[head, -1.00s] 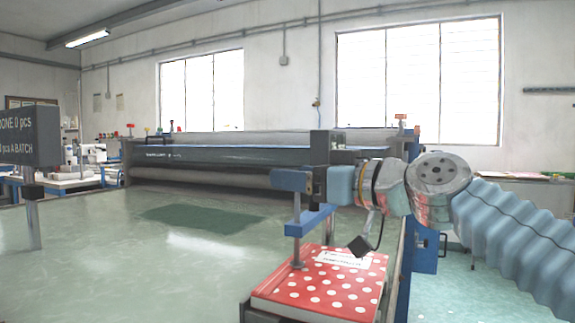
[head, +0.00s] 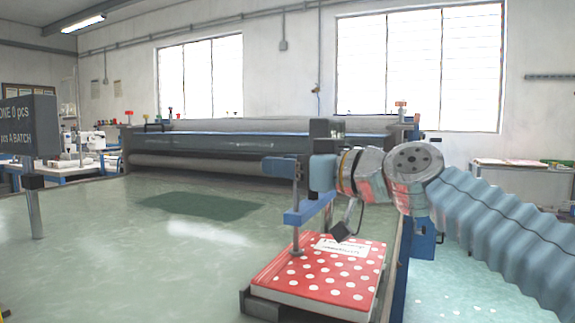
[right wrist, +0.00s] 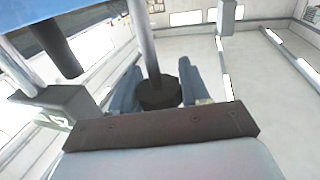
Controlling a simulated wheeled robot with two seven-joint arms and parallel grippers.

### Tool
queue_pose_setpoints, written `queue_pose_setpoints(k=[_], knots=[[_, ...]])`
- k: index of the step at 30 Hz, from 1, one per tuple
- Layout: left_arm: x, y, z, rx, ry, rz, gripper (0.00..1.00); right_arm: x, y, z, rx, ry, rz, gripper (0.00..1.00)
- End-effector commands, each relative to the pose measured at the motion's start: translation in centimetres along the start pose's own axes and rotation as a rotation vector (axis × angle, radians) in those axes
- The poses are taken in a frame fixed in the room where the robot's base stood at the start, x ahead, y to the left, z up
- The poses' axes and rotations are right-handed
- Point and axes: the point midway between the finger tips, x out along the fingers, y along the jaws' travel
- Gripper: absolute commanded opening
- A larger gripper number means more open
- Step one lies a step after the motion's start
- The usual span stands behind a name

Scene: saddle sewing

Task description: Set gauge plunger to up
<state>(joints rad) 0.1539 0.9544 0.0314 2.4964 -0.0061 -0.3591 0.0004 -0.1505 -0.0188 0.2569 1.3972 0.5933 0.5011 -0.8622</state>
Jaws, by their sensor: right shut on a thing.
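The gauge is a thin grey vertical plunger rod (head: 297,240) passing by a blue bracket (head: 308,213). Its foot is at the top of a red white-dotted box (head: 315,273); I cannot tell whether it touches. My right gripper (head: 279,166), with blue fingers, is above the bracket at the rod's upper end. In the right wrist view the fingers stand either side of a dark round knob (right wrist: 160,94) on the rod, and the gripper is shut on it. The knob is hidden by the fingers in the head view. My left gripper is not in view.
A wide green table (head: 110,240) lies to the left and is mostly clear. A long roller machine (head: 225,160) stands at the back. A dark sign on a post (head: 30,125) is at the left. A blue upright (head: 424,232) stands close under my right arm.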

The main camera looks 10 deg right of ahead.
Motion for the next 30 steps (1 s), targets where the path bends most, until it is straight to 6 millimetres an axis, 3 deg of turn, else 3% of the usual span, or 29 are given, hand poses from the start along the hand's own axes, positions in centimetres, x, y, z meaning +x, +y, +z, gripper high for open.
queue_pose_setpoints(k=[9,17,18,22,30], knots=[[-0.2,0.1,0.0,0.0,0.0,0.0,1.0,0.0,-0.1,-2.7,-0.002,0.003,-0.002,0.0],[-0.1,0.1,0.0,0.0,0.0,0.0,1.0,0.0,0.0,-2.9,0.001,0.001,0.0,0.0],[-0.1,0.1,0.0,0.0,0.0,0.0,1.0,0.0,0.0,-2.9,0.001,0.001,0.0,0.47],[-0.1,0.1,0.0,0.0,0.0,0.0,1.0,0.0,0.0,-2.9,0.001,0.001,0.0,0.67],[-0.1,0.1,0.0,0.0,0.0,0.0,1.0,-0.1,0.0,-2.8,0.0,0.0,0.0,0.67]])
